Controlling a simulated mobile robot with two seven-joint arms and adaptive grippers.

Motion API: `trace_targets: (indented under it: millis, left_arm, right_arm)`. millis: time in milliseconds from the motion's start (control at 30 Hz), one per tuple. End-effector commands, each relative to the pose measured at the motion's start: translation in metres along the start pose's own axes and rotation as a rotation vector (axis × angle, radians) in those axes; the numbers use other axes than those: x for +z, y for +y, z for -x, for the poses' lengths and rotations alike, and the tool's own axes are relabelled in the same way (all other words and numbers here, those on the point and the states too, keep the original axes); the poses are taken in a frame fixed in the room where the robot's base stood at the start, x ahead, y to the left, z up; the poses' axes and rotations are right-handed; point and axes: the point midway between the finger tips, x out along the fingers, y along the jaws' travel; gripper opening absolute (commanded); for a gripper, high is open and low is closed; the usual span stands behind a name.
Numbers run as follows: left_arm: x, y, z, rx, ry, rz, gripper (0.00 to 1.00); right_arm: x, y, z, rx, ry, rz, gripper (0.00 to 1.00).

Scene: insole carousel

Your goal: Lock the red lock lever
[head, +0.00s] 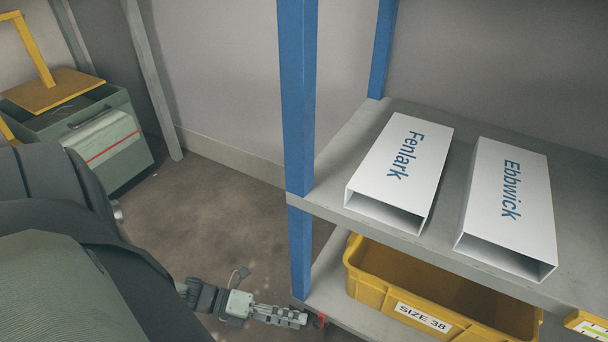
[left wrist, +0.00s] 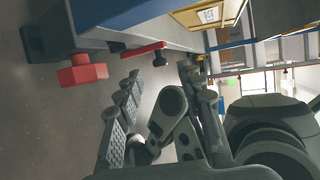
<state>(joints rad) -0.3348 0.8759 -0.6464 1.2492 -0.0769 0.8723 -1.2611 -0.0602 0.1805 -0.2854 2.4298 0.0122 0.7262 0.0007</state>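In the left wrist view a flat red lever (left wrist: 145,48) sticks out from under the shelf unit's lower edge, with a dark knob beside its right end. A chunky red block (left wrist: 82,72) sits to its left, on the unit's corner. I cannot tell for certain which red part is the lock lever. My left gripper (left wrist: 160,75) has its fingers apart with nothing between them; the flat lever lies just beyond the fingertips. In the head view my left gripper (head: 300,318) is low by the unit's post, next to a small red part (head: 319,321). My right gripper is not in view.
A yellow bin (head: 352,270) marked SIZE 38 stands below. A grey-green box (head: 130,155) stands at left. Open floor (head: 225,215) lies between.

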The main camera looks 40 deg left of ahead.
Motion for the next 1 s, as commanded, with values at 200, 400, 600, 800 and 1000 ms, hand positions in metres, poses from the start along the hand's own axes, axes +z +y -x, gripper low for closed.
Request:
trace_targets:
  millis: [200, 400, 600, 800, 1000]
  left_arm:
    - [-0.001, 0.001, 0.049, 0.005, 0.001, 0.001, 0.38]
    - [0.000, 0.001, 0.076, 0.003, 0.000, 0.001, 0.38]
    - [0.000, 0.000, 0.084, 0.001, 0.000, 0.000, 0.38]
    - [0.000, 0.000, 0.084, 0.001, 0.000, 0.000, 0.38]
    - [0.000, 0.000, 0.083, 0.001, 0.000, 0.000, 0.38]
  right_arm:
    - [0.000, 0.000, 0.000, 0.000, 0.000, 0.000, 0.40]
    - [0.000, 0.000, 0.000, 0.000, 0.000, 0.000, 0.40]
    - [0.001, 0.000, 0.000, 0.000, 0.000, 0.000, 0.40]
    - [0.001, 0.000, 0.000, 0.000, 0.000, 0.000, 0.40]
    - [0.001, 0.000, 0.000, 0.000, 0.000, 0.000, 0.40]
